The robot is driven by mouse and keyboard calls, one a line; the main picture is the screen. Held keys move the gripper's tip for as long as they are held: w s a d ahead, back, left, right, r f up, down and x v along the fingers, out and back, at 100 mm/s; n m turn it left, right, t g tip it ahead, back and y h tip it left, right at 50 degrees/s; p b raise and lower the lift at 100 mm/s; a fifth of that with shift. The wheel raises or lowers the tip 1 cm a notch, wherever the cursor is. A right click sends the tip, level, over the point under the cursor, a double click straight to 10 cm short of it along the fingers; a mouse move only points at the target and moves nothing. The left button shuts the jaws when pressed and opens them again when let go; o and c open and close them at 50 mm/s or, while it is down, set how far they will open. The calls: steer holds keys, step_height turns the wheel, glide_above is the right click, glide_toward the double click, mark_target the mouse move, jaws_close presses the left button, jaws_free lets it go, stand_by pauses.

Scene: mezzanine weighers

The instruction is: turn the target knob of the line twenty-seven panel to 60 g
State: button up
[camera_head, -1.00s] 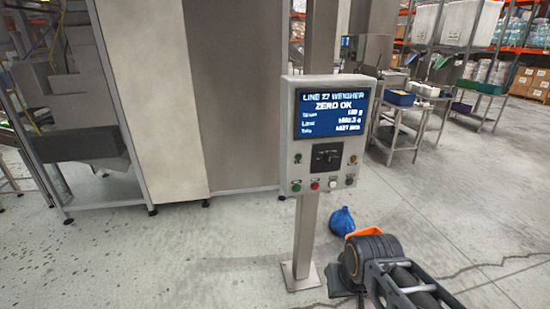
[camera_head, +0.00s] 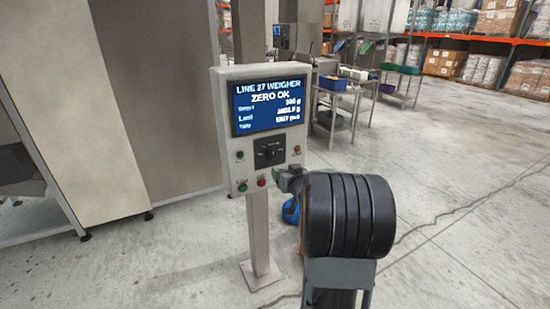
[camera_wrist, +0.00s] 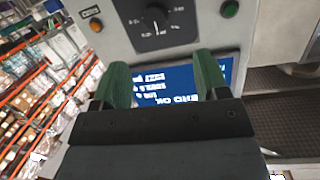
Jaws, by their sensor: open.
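The line 27 weigher panel (camera_head: 226,134) is a pale grey box on a metal post, its blue screen (camera_head: 270,104) reading "LINE 27 WEIGHER, ZERO OK". The black target knob (camera_head: 267,151) sits on a dark dial plate below the screen. The knob also shows in the wrist view (camera_wrist: 157,16), near the top, beyond my fingertips; I cannot read its setting. My gripper (camera_wrist: 155,75) is open and empty, its green fingers spread in front of the panel, apart from the knob. In the head view my wrist is at the panel's lower right and hides that corner.
Small lamps and buttons surround the dial, among them a red button (camera_head: 261,182) and a green button (camera_head: 243,187). A blue bag (camera_head: 291,210) lies on the floor behind my arm. A steel cart (camera_head: 341,98) stands behind. The floor at right is clear.

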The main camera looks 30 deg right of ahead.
mark_target(274, 155)
steer(key=w+d, duration=0.1)
steer(key=w, duration=0.3)
steer(key=w+d+t+y+p, duration=0.1)
steer(key=w+d, duration=0.1)
steer(key=w, duration=0.2)
steer(key=w+d+f+t+p, duration=0.1)
steer(key=w, duration=0.3)
steer(key=shift+w+d+y, duration=0.2)
steer(key=shift+w+y, duration=0.15)
steer(key=shift+y, duration=0.05)
steer(key=shift+c, duration=0.5)
steer(key=c, duration=0.8)
